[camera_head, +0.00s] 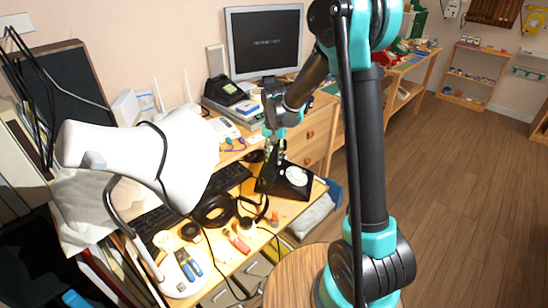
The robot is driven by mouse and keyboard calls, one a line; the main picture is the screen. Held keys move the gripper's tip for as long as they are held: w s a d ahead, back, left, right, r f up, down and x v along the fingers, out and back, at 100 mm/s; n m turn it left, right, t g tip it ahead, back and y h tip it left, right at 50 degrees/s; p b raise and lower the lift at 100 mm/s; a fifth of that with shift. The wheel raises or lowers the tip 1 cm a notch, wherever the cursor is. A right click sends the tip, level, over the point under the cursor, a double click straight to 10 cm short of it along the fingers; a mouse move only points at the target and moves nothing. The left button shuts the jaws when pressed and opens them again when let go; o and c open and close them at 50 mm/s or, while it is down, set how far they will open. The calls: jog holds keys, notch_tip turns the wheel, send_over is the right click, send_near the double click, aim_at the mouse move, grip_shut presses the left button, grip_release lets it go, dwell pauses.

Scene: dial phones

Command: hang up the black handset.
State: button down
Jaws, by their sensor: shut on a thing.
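A black dial phone (292,179) with a white dial stands on the wooden desk, in the middle of the view. My gripper (274,146) hangs just above the back left part of this phone, pointing down. It is shut on the black handset (277,155), which shows only as a small dark shape under the fingers. I cannot tell whether the handset touches the phone's cradle.
Headphones (214,210), a keyboard (229,178) and several hand tools crowd the desk (262,233) left of the phone. A white lamp (150,158) stands at the left. A monitor (264,42) and another black phone (224,90) are behind. Open floor lies right.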

jog(key=shift+f, duration=1.05)
jog(key=c, duration=1.2)
grip_release()
jog(key=shift+o, duration=0.2)
jog(key=shift+r, duration=0.1)
notch_tip(320, 180, up, 12)
jog(key=shift+f, duration=0.1)
jog(key=s+d+f+n+t, duration=0.1)
jog(key=s+d+f+t, duration=0.1)
jog(key=s+d, duration=0.7)
jog(key=s+d+f+n+t, duration=0.1)
jog(key=s+d+f+t, duration=0.1)
jog(key=s+d+f, duration=0.3)
jog(key=s+d, duration=0.4)
jog(key=s, duration=0.5)
jog(key=shift+s+d+n, duration=0.25)
jog(key=shift+d+n, duration=0.1)
jog(key=shift+n, duration=0.05)
